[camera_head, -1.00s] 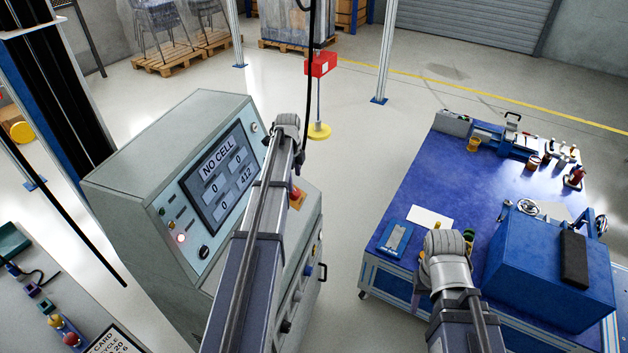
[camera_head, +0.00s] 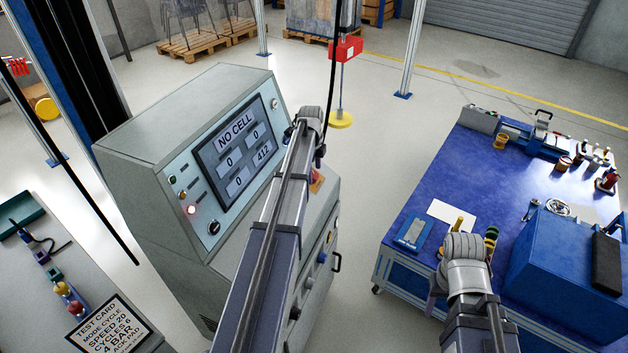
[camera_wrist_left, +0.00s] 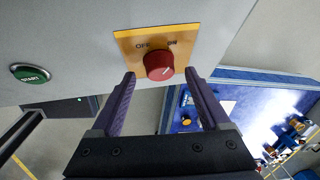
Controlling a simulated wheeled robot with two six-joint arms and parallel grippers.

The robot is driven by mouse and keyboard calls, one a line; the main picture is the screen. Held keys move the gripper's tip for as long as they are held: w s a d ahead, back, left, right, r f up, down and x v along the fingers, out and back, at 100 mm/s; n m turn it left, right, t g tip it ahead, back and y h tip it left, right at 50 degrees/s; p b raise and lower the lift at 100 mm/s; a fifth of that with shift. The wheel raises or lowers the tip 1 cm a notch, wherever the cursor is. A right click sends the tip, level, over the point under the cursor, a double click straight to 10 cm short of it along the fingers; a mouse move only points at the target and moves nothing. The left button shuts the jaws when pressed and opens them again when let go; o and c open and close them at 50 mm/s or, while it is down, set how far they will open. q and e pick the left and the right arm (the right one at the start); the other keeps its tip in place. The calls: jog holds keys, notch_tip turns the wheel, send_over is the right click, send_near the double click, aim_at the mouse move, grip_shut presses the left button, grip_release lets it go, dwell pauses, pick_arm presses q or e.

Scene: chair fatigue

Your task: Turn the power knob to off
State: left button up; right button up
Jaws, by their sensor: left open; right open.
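The power knob (camera_wrist_left: 159,66) is a round red knob on a yellow plate (camera_wrist_left: 124,36) marked OFF at left and ON at right. In the left wrist view my left gripper (camera_wrist_left: 160,74) is open, its two purple fingertips on either side of the knob with gaps visible. Whether they reach its depth is unclear. In the head view my left gripper (camera_head: 320,152) hangs by the right side of the grey console (camera_head: 185,110); the plate shows partly beside my arm and the knob is mostly hidden. My right gripper (camera_head: 465,250) is over the blue table's near edge, its fingers largely hidden.
A green START button (camera_wrist_left: 30,74) sits left of the knob. The console screen (camera_head: 235,155) reads NO CELL. The blue table (camera_head: 440,175) stands to the right with tools and a blue box (camera_head: 560,260). Open floor lies between console and table.

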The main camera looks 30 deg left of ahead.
pick_arm(q)
jog(key=shift+f+b, duration=0.35)
jog(key=shift+f, duration=0.4)
jog(key=shift+r, duration=0.1)
grip_shut()
